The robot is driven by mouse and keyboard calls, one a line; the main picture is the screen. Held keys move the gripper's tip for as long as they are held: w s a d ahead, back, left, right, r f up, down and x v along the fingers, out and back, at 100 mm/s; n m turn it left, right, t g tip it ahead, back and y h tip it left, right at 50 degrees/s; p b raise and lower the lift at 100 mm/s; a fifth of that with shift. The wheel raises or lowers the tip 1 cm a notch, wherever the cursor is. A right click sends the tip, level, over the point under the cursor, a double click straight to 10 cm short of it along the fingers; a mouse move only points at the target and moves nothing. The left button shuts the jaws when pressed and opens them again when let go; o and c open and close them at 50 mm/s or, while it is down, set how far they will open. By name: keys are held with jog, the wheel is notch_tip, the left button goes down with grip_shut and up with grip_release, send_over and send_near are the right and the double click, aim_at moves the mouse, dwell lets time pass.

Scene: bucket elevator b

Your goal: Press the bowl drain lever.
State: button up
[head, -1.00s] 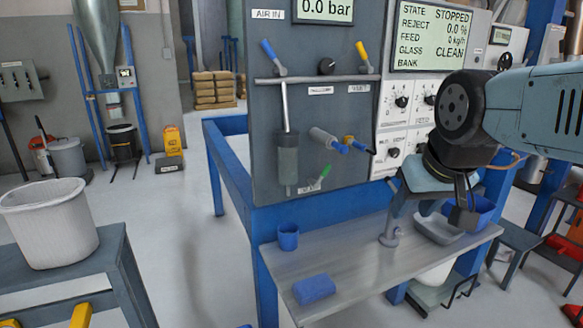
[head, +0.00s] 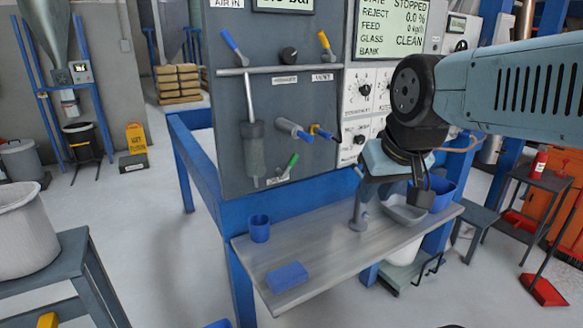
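A small lever with a green handle (head: 291,162) sits low on the grey panel, beside the lower end of a grey cylindrical bowl (head: 254,150). A small label lies below the lever, too small to read; I take this as the bowl drain lever. The green handle slants up to the right. My gripper (head: 420,197) hangs fingers down to the right of the panel, in front of a grey tray on the bench. It is well apart from the green lever. Its fingers overlap in this view, so their opening is hidden, and I see nothing held.
A blue lever (head: 231,43), a yellow lever (head: 325,42) and a black knob (head: 289,55) are higher on the panel. The bench (head: 340,240) below carries a blue cup (head: 259,228), a blue block (head: 287,277) and a grey tray (head: 404,212). Space before the panel's lower left is clear.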

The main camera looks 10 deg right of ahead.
jog(key=shift+w+f+g, duration=0.15)
jog(key=shift+f+g, duration=0.1)
jog(key=shift+g, duration=0.05)
jog(key=shift+c, duration=0.7)
jog(key=w+a+f+g+y, duration=0.1)
jog(key=f+y, duration=0.1)
jog(key=w+a+f+m+g+y, duration=0.1)
jog(key=w+f+g, duration=0.1)
jog(key=w+a+f+g+y, duration=0.1)
jog(key=w+f+g+y, duration=0.1)
jog(key=shift+w+a+f+m+y, duration=0.25)
jog(key=shift+a+f+m+y, duration=0.05)
jog(key=shift+f+m, duration=0.1)
grip_shut()
jog(key=w+d+f+m+t+y, duration=0.35)
jog(key=w+y, duration=0.25)
jog(key=w, duration=0.2)
jog(key=w+d+f+m+t+y, duration=0.2)
jog(key=w+d+f+m+y, duration=0.15)
jog(key=w+y, duration=0.4)
jog(key=w+d+f+m+t+h, duration=0.2)
jog(key=w+d+f+m+t, duration=0.3)
jog(key=d+f+t, duration=0.2)
jog(key=d+t, duration=0.2)
jog(key=d, duration=0.2)
jog(key=shift+w+f+m+h, duration=0.3)
jog(key=shift+w+f+h, duration=0.05)
